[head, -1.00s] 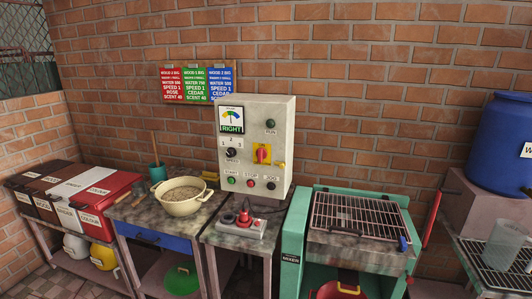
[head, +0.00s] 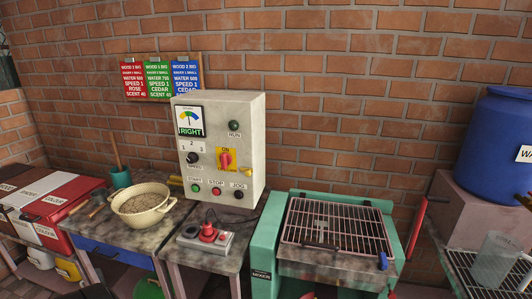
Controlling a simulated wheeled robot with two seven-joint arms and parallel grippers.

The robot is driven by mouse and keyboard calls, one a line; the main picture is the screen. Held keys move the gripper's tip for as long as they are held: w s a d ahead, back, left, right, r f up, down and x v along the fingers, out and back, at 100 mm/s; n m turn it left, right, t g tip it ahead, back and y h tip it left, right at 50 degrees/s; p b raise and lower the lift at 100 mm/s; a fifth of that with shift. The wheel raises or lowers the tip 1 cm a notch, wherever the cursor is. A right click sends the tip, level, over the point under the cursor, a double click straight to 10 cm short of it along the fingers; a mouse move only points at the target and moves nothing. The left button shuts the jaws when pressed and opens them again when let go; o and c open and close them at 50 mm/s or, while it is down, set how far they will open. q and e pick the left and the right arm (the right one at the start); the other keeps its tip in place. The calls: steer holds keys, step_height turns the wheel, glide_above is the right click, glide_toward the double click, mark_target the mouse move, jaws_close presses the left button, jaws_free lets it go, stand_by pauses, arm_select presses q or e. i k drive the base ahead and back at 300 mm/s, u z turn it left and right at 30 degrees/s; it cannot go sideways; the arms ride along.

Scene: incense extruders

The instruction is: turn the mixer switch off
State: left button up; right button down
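A grey control box (head: 248,150) stands on the grimy worktop against the brick wall. On its front is a red rotary switch (head: 225,160) on a yellow plate. The word ON shows above it, and its red handle looks upright. The green machine with the grate on top (head: 264,245), right of the box, bears a label that reads MIXER. Neither of my grippers can be made out; only small dark shapes show at the bottom left and right edges, too cut off to identify. Nothing is touching the switch.
A power strip with a red plug (head: 207,236) lies in front of the box. A cream bowl of grainy material (head: 142,206) and a green cup (head: 121,177) stand left. A blue barrel (head: 497,140) and a clear container (head: 497,258) are at right. Space before the box's face is clear.

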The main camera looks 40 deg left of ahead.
mark_target(225, 158)
steer(key=u, duration=0.2)
steer(key=i, duration=0.9)
steer(key=u, duration=0.65)
